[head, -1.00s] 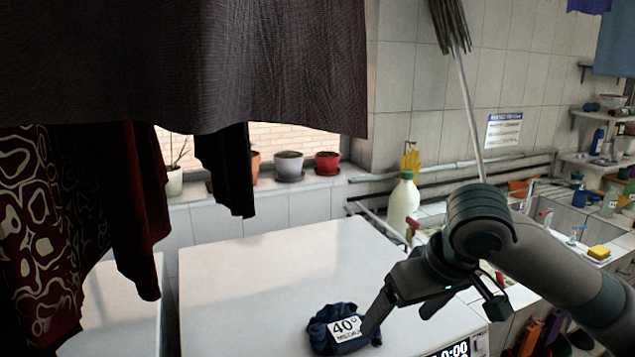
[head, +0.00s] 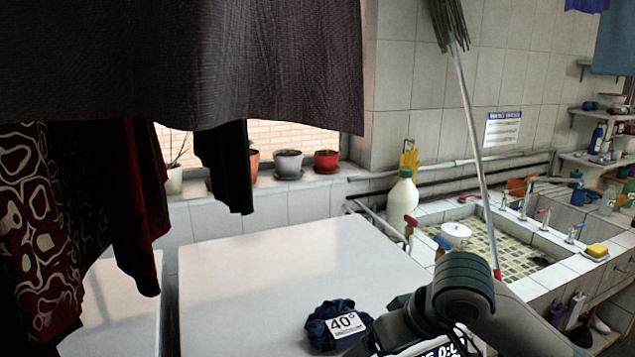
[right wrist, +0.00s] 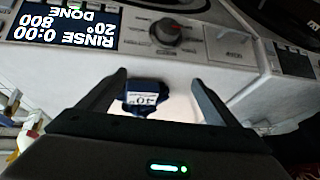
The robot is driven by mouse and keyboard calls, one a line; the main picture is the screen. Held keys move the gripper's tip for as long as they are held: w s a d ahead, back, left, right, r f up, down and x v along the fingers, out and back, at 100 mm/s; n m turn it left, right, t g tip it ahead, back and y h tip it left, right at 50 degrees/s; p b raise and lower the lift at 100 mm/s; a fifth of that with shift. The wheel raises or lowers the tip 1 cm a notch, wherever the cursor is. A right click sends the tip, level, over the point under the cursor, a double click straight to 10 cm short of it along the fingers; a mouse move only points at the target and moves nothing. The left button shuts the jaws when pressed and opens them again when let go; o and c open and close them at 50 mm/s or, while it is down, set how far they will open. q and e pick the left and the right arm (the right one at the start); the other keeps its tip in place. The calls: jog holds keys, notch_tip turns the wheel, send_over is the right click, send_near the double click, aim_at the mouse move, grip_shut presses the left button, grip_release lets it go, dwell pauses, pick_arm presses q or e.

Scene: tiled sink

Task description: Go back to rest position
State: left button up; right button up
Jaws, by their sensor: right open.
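My right gripper (right wrist: 159,78) is open in the right wrist view, its two fingers spread with nothing held between them. In the head view my right arm comes in at the lower right, and the fingertips are hidden or below the frame. A dark blue bundled cloth with a white "40°" label (head: 337,325) lies on the white machine top (head: 285,265), apart from the gripper. The cloth (right wrist: 144,98) also shows beyond the fingers in the right wrist view. My left gripper is not in view.
Dark hanging cloths (head: 190,60) fill the upper left. A tiled sink (head: 500,245), a pale bottle (head: 402,195) and a leaning mop (head: 470,130) stand at the right. The machine's control panel (right wrist: 150,32) is close to my right gripper. Most of the machine top is clear.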

jog(key=s+f+m, duration=0.1)
jog(key=s+f, duration=0.4)
jog(key=f, duration=0.4)
jog(key=s+f, duration=0.4)
jog(key=f, duration=0.5)
jog(key=s+d+f+m+h, duration=0.1)
jog(key=s+d+f, duration=0.3)
jog(key=s, duration=0.3)
jog(key=s+d+f+h, duration=0.2)
jog(key=s+d+f, duration=0.2)
jog(key=s+f, duration=0.15)
jog(key=s+d+f+m+h, duration=0.1)
jog(key=s+d+f, duration=0.2)
jog(key=s+d, duration=0.3)
notch_tip(320, 180, down, 29)
jog(key=s+a+g, duration=0.2)
jog(key=s+d+f, duration=0.1)
jog(key=s+f, duration=0.8)
jog(key=s+d+f+g, duration=0.1)
jog(key=s+d+f, duration=0.1)
jog(key=s+f, duration=0.6)
jog(key=shift+s+d+f, duration=0.3)
jog(key=shift+s+f, duration=0.05)
jog(key=shift+s, duration=0.2)
